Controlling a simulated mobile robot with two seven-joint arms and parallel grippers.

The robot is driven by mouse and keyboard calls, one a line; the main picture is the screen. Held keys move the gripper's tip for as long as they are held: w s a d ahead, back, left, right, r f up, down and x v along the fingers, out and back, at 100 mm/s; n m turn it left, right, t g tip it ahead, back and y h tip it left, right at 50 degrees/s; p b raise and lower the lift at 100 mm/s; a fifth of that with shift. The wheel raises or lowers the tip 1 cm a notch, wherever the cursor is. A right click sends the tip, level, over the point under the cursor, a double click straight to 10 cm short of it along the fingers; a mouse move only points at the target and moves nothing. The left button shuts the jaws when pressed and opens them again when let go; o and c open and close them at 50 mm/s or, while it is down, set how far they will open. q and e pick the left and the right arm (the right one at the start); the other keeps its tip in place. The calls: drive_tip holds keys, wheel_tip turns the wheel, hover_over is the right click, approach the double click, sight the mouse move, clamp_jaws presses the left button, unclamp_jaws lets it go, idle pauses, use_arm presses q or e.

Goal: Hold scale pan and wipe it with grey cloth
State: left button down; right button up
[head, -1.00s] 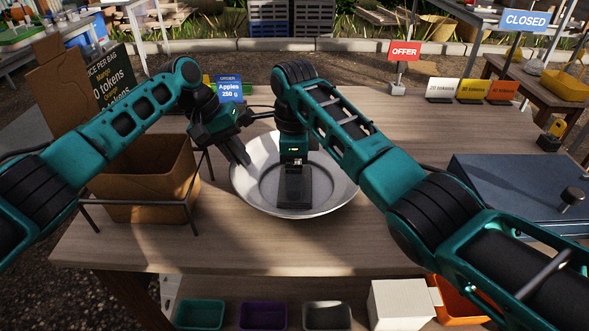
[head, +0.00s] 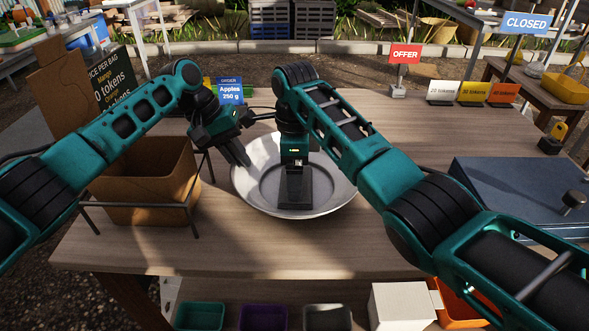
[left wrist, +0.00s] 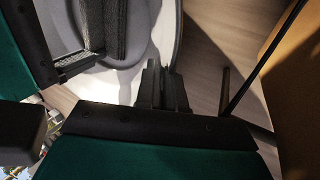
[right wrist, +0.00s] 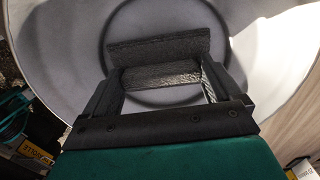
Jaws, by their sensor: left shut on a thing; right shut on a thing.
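The scale pan (head: 335,190) is a wide, shallow, light grey metal dish on the wooden table, in the middle of the head view. My left gripper (head: 241,156) is shut on its left rim; the left wrist view shows the fingers (left wrist: 163,88) closed at the pan's edge (left wrist: 172,30). My right gripper (head: 294,170) points down inside the pan, shut on a dark grey textured piece that I take for the grey cloth (head: 294,190). In the right wrist view the cloth (right wrist: 158,48) lies over the pan's middle (right wrist: 240,30). Its contact with the pan is hidden.
A dark blue case (head: 500,185) sits at the right. Price cards (head: 472,92) stand at the back right. The table in front of the pan is clear.

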use_arm(q)
drive_tip(key=shift+s+a+f, duration=0.1)
drive_tip(key=shift+f, duration=0.1)
use_arm(e)
wheel_tip(320, 180, up, 10)
idle(0.8)
use_arm(q)
drive_tip(key=c, duration=1.2)
unclamp_jaws()
drive_tip(key=shift+o, duration=0.2)
drive_tip(key=shift+r, duration=0.1)
use_arm(e)
drive_tip(key=shift+w, duration=0.1)
use_arm(q)
drive_tip(key=v, duration=1.1)
drive_tip(key=shift+a+r, duration=0.2)
drive_tip(key=shift+r, duration=0.15)
drive_tip(key=shift+d, duration=0.1)
use_arm(e)
drive_tip(key=shift+d, duration=0.1)
